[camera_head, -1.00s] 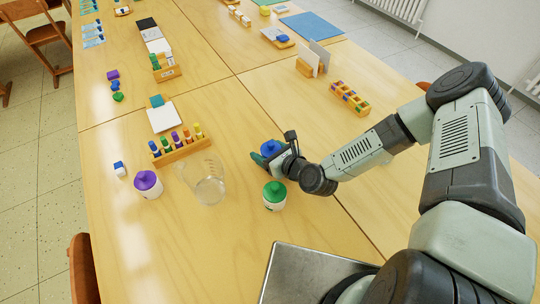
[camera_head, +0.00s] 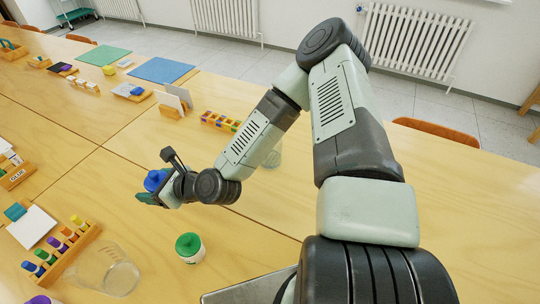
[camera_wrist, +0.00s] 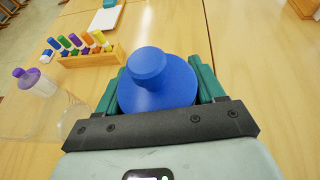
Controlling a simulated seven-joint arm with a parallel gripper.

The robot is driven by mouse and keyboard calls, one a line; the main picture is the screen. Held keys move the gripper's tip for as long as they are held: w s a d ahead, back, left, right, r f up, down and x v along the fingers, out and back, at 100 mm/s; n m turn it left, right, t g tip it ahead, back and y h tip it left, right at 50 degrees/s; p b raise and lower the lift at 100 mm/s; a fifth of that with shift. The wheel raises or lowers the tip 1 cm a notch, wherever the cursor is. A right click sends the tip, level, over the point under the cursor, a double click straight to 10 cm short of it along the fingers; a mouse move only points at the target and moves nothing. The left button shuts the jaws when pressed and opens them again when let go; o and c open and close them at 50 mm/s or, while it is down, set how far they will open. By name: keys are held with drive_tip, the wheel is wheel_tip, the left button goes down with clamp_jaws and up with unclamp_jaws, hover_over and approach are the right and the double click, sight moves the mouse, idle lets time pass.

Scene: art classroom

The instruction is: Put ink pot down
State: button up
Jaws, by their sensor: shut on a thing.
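The ink pot with a blue lid (camera_wrist: 160,82) is between the teal fingers of my gripper (camera_wrist: 160,90) in the wrist view. The fingers are shut on it, one on each side. In the head view the blue lid (camera_head: 155,179) shows at the end of my gripper (camera_head: 150,192), left of my wrist. The pot's body is mostly hidden by the lid and gripper. I cannot tell whether its base touches the table (camera_head: 125,215). A pot with a green lid (camera_head: 189,246) stands upright on the table, in front and to the right of my gripper.
A purple-lidded pot (camera_wrist: 35,82) shows in the wrist view. A clear container (camera_head: 271,155) stands behind my arm. Bare table lies left of my gripper.

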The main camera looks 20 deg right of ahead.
drive_tip(key=w+d+m+t+h, duration=0.2)
drive_tip(key=d+m+t+h, duration=0.25)
drive_tip(key=d, duration=0.75)
drive_tip(key=m+t+h, duration=0.1)
drive_tip(key=m+h, duration=0.5)
drive_tip(key=h, duration=0.1)
hover_over(263, 190)
drive_tip(key=shift+y, duration=0.25)
drive_tip(key=shift+w+f, duration=0.2)
drive_tip(key=shift+f, duration=4.7)
drive_tip(key=o, duration=1.3)
drive_tip(key=shift+f, duration=0.15)
drive_tip(key=shift+c, duration=0.2)
drive_tip(key=shift+s+r, duration=0.2)
drive_tip(key=v, duration=0.7)
